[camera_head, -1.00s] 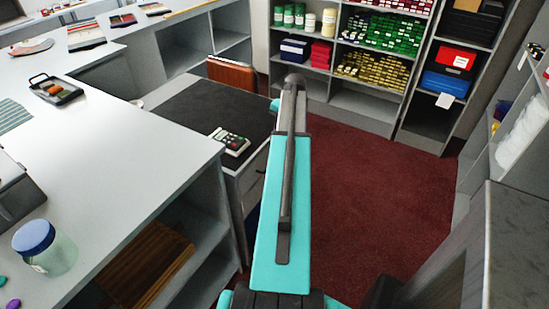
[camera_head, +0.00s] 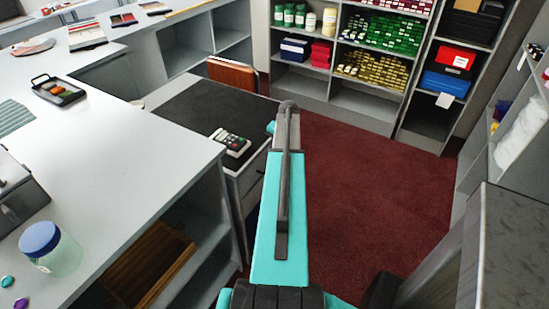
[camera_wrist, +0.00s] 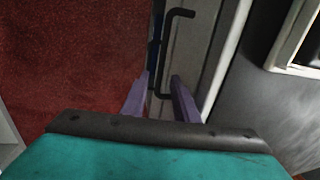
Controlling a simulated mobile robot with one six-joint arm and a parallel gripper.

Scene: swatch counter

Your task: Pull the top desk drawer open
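The desk (camera_head: 185,100) has a dark top, and its pale drawer front (camera_head: 243,180) faces my arm in the head view. In the wrist view the pale drawer front (camera_wrist: 195,50) runs up the middle, with a dark bar handle (camera_wrist: 163,60) bent at both ends. My gripper (camera_wrist: 160,78) shows two purple fingers, apart, with the lower part of the handle lined up between their tips. Whether the fingers touch the handle cannot be told. In the head view my arm hides the gripper and the handle.
A calculator (camera_head: 231,142) lies on the desk's near edge. A white counter (camera_head: 110,150) stands at left with a jar (camera_head: 50,249) on it. A brown chair (camera_head: 232,75) is behind the desk. Red carpet (camera_head: 370,180) is clear at right, before the shelves.

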